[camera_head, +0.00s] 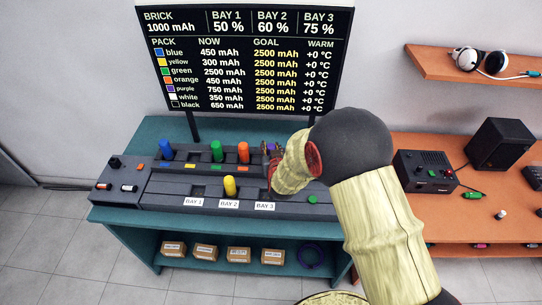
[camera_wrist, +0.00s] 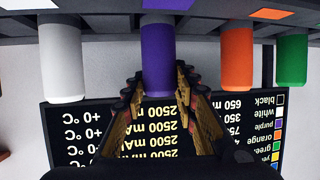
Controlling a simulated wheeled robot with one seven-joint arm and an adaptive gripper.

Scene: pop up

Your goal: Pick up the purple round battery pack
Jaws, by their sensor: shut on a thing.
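The purple round battery pack (camera_wrist: 158,50) stands between my fingers in the wrist view, which shows the scene upside down. My gripper (camera_wrist: 158,82) is shut on it, with one finger on each side. The pack's base is at the dark rack, in line with its neighbours; I cannot tell whether it has lifted. In the head view my gripper (camera_head: 271,154) is at the back row of the rack, right of the orange pack (camera_head: 243,152). Only a sliver of purple (camera_head: 273,147) shows there, and my arm hides the rest.
A white pack (camera_wrist: 61,60) and the orange pack (camera_wrist: 237,58) flank the purple one. Green (camera_head: 216,151) and blue (camera_head: 166,149) packs stand further left, and a yellow pack (camera_head: 229,186) is in front. A black display board (camera_head: 335,60) rises behind the rack.

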